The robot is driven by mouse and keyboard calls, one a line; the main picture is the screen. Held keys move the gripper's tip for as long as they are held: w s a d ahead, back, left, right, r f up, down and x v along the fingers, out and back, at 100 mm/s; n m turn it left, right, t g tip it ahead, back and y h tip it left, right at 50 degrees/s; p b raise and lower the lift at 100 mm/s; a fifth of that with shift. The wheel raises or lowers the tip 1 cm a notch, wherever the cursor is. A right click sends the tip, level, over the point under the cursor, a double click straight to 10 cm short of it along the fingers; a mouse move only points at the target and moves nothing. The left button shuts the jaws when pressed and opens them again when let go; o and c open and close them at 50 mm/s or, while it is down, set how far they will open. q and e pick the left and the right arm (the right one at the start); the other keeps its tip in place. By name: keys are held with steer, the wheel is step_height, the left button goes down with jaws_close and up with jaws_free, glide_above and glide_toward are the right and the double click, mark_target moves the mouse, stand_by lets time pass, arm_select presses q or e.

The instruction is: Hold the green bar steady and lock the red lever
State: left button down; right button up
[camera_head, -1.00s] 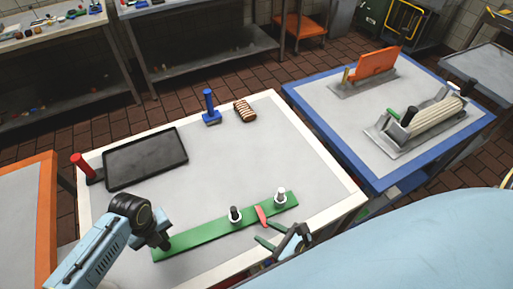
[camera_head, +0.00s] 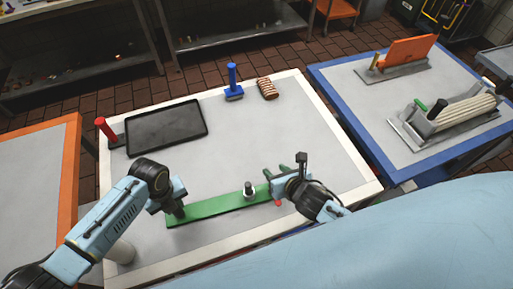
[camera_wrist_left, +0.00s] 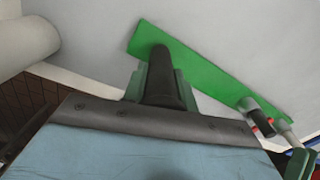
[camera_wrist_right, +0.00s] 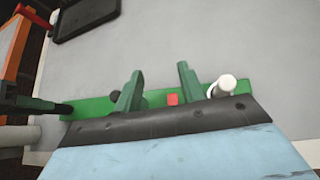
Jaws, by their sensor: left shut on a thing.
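The green bar (camera_head: 215,206) lies flat on the white-rimmed table. My left gripper (camera_head: 179,211) is shut on the bar near its left end; the bar also shows in the left wrist view (camera_wrist_left: 215,78). The red lever (camera_wrist_right: 172,99) sits on the bar between a dark-topped post (camera_head: 248,188) and a white post (camera_wrist_right: 225,85). In the head view only a bit of the lever (camera_head: 278,203) shows below my right gripper. My right gripper (camera_wrist_right: 160,82) is open and empty over the bar, with the lever seen between its fingers. Contact with the lever cannot be told.
A black tray (camera_head: 165,128), a red-handled tool (camera_head: 104,128), a blue-handled tool (camera_head: 233,85) and a striped bar (camera_head: 267,89) stand at the back of the table. A blue-rimmed table (camera_head: 350,115) with fixtures is at right. The table's middle is clear.

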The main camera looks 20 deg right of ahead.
steer(key=s+r+g+h, duration=0.1)
steer(key=s+r+g, duration=0.35)
steer(key=g, duration=0.65)
steer(key=f, duration=0.7)
steer(key=w+a+f, duration=0.1)
steer(key=f, duration=0.3)
steer(key=shift+f, duration=0.2)
steer(key=shift+c, duration=0.3)
jaws_close()
steer(key=shift+d, duration=0.1)
